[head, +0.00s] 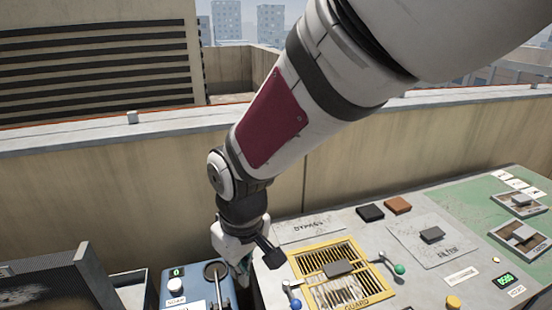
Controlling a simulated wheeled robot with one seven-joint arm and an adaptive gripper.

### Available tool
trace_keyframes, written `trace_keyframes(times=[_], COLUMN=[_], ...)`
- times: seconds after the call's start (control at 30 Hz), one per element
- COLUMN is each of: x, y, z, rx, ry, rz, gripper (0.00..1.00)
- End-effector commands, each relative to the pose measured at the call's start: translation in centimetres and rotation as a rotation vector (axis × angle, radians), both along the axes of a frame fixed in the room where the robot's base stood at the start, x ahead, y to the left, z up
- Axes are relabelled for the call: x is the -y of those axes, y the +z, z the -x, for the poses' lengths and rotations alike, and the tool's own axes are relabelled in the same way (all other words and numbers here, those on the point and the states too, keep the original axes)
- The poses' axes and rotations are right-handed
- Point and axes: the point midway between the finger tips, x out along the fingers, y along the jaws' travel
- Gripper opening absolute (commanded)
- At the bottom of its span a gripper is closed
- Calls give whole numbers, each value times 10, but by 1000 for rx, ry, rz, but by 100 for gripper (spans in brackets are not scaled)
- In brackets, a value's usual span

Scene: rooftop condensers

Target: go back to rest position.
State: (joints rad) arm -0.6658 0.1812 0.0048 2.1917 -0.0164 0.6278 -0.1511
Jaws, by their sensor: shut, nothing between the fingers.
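My gripper (243,270) hangs at the end of my arm, low in the head view and left of centre. It points down over the gap between the blue box and the left edge of the grey panel. It is shut and I see nothing held in it. The fingertips are small and partly hidden by the wrist, so I cannot tell whether they touch anything.
The grey panel (375,222) carries a yellow guard grille (341,247), levers with blue and green knobs, and several dark and brown blocks. The blue box (172,301) has a white button and a dark handle. A parapet wall (150,180) runs behind.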

Motion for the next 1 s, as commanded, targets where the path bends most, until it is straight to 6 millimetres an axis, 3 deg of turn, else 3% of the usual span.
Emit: trace_keyframes(times=[0.1, 0.27, 0.4, 0.6, 0.8, 1.0], x=[49, 110, 159, 216, 248, 257], y=[39, 78, 103, 126, 133, 133], z=[-2, 11, 33, 76, 115, 131], rx=[31, 67, 100, 151, 190, 205], ry=[-124, -284, -424, -620, -768, -825], rz=[-25, -51, -72, -97, -113, -118], gripper=[0, 0, 0, 0, 0, 0])
